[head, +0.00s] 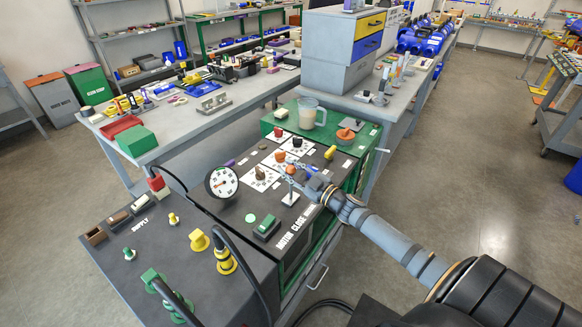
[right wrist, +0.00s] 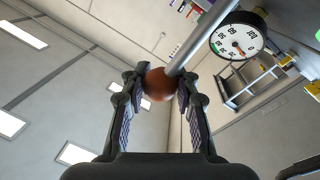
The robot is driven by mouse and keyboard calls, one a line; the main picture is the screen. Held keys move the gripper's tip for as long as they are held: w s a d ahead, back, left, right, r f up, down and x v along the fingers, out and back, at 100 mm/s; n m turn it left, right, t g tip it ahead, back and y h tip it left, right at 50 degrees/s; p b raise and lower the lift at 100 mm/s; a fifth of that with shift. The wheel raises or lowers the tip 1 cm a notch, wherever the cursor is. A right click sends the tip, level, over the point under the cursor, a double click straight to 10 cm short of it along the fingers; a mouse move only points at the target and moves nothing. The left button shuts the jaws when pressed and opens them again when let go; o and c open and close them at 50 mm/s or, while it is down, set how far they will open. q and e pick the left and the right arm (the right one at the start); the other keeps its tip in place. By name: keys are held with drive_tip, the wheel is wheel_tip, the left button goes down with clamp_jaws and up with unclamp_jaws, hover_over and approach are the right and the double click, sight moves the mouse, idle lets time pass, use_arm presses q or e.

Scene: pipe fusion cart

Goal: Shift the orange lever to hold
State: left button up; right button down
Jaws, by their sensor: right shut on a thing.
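The orange lever (head: 291,170) has a round orange knob on a thin metal rod, which rises from a pale base plate (head: 290,199) on the dark cart panel. My right gripper (head: 294,169) reaches in from the right at the knob. In the right wrist view the knob (right wrist: 158,84) sits between the two fingertips of the right gripper (right wrist: 157,86), with the fingers shut on it. The rod (right wrist: 203,36) runs from the knob to the upper right. The marking for hold cannot be read. My left gripper is not in view.
A round gauge (head: 221,182) stands left of the lever. Dials with knobs (head: 260,173) lie behind it, and a green button box (head: 266,227) in front. A clear jug (head: 307,113) stands on the green surface behind. Black cables arch at the panel's front. Open floor lies right.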

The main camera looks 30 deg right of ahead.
drive_tip(key=c, duration=1.4)
unclamp_jaws()
drive_tip(key=shift+d+f, duration=0.1)
drive_tip(key=shift+f, duration=0.05)
drive_tip(key=o, duration=0.4)
drive_tip(key=shift+s+d, duration=0.1)
drive_tip(key=shift+s, duration=0.1)
drive_tip(key=shift+w, duration=0.1)
drive_tip(key=v, duration=1.2)
